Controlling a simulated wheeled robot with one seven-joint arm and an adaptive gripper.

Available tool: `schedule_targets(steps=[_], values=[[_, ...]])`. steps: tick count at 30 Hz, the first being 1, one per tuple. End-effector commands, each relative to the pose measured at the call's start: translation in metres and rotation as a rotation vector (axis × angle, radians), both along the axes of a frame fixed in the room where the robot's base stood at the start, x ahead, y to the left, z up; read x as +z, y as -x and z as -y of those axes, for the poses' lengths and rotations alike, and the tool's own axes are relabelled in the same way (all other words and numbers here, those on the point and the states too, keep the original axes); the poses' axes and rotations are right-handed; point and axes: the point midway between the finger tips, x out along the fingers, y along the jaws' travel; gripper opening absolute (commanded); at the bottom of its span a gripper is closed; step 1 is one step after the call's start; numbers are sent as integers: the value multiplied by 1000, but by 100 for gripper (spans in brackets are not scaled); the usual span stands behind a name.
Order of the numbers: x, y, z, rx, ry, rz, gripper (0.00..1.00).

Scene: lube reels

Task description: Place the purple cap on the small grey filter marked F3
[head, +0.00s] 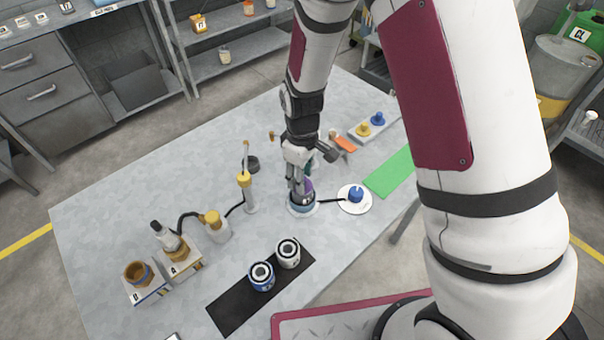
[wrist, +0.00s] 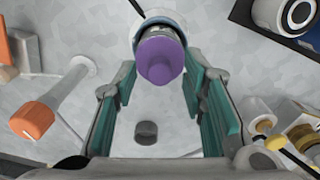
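The purple cap (wrist: 160,60) stands upright, with a rounded top, on a grey and blue round piece over a white dish (head: 317,210). In the head view the cap (head: 308,188) is partly hidden by my gripper (head: 299,188). In the wrist view my gripper (wrist: 160,88) is open, its teal-padded fingers spread, and the cap shows in the gap near their tips with space on both sides. The small grey filter (head: 288,253) stands on a black mat (head: 232,309); its marking is not readable. It also shows in the wrist view (wrist: 287,15).
A blue filter (head: 261,278) stands beside the grey one. A blue knobbed piece (head: 356,194) sits on a white plate right of my gripper. A yellow-topped post (head: 245,182) stands to the left. An orange-ended part (wrist: 32,119) is nearby.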

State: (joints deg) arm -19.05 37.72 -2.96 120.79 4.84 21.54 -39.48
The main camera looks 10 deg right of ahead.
Motion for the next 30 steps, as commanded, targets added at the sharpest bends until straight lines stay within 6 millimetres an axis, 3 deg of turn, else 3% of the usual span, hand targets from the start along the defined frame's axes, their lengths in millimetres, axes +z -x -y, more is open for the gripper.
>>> schedule_targets(steps=[11, 24, 30], values=[[10, -1, 0, 0, -2, 3, 38], [88, -2, -1, 2, -1, 5, 38], [114, -1, 0, 0, -2, 3, 38]])
